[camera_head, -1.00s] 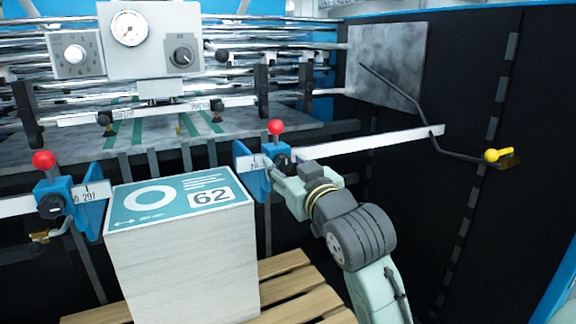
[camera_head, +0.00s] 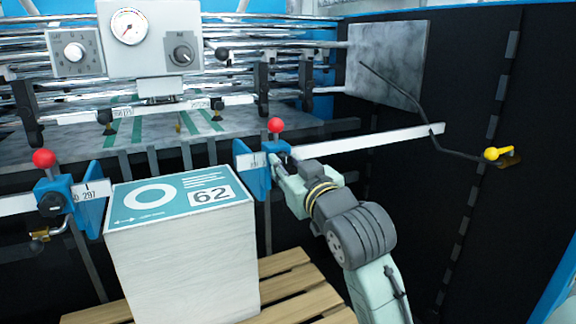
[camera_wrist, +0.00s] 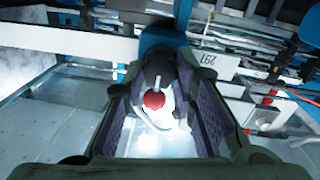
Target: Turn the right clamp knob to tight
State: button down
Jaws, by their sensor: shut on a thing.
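The right clamp (camera_head: 245,172) is a blue block with a red ball (camera_head: 275,126) on top, mounted on a pale horizontal bar. My gripper (camera_head: 281,168) is at its front and hides most of the dark clamp knob in the head view. In the wrist view the dark knob (camera_wrist: 158,66) sits between the purple-padded fingers, with the red ball (camera_wrist: 153,100) showing there too. My gripper is shut on the knob. The knob's pointer and any tightness marks cannot be made out.
A paper stack (camera_head: 180,265) with a teal top sheet marked 62 stands left of my gripper on a wooden pallet (camera_head: 290,285). The left clamp (camera_head: 88,205) is beyond it. A bent rod with a yellow handle (camera_head: 492,153) is at right.

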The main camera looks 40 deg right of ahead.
jog(key=shift+m, duration=0.3)
jog(key=m+p, duration=0.1)
jog(key=m, duration=0.2)
jog(key=shift+m+p, duration=0.3)
jog(key=shift+p, duration=0.1)
jog(key=m, duration=0.8)
jog(key=shift+d+m+y, duration=0.1)
jog(key=shift+m+y, duration=0.2)
jog(key=m, duration=0.4)
jog(key=shift+g, duration=0.3)
jog(key=shift+d+m, duration=0.1)
jog(key=shift+m, duration=0.2)
jog(key=c, duration=1.3)
grip_release()
jog(key=shift+y, duration=0.3)
